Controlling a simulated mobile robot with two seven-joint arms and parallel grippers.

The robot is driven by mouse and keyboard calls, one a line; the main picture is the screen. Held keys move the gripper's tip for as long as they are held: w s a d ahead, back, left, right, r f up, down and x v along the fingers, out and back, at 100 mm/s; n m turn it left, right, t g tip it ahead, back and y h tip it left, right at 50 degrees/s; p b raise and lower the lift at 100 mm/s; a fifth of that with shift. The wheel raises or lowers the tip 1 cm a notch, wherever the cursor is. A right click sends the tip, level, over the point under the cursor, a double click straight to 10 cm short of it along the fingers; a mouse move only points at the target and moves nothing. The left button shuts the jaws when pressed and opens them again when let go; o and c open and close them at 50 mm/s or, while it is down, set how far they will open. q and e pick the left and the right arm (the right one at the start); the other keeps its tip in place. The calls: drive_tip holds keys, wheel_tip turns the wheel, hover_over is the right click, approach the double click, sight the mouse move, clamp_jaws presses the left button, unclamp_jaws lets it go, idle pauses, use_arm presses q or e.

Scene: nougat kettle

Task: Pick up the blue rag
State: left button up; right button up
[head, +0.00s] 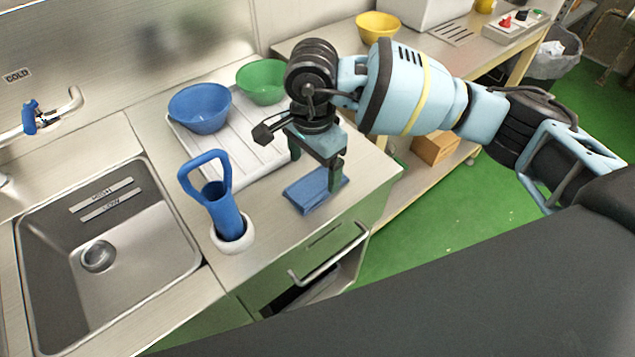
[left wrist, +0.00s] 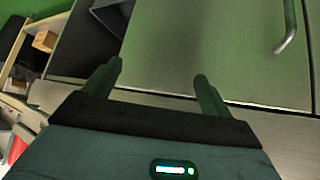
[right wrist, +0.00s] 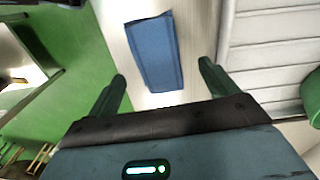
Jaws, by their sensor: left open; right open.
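The blue rag (head: 315,189) lies folded flat on the steel counter near its front right edge in the head view. In the right wrist view the rag (right wrist: 153,52) lies ahead of the fingertips, roughly between their lines. My right gripper (head: 315,172) is open and empty, pointing down just above the rag, and one finger hides part of it. It also shows in the right wrist view (right wrist: 163,80), with both fingers apart. My left gripper (left wrist: 158,75) is open and empty in the left wrist view, facing grey cabinet fronts. It is not in the head view.
A blue-handled tool (head: 222,205) stands in a white holder left of the rag. A white ribbed drainboard (head: 240,160) carries a blue bowl (head: 200,107) and a green bowl (head: 262,80). A sink (head: 105,250) is at left. An open drawer (head: 330,265) juts out below the counter.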

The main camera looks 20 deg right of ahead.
sight(314, 183)
drive_tip(key=shift+s+f, duration=0.15)
drive_tip(key=shift+f, duration=1.95)
drive_tip(key=c, duration=1.1)
drive_tip(key=shift+o, duration=0.2)
drive_tip(key=shift+r, duration=0.1)
drive_tip(key=shift+r, duration=0.45)
wheel_tip(314, 183, up, 2)
drive_tip(key=shift+r, duration=0.15)
drive_tip(key=s+d+r, duration=0.1)
drive_tip(key=s, duration=1.5)
drive_tip(key=shift+d+r, duration=0.3)
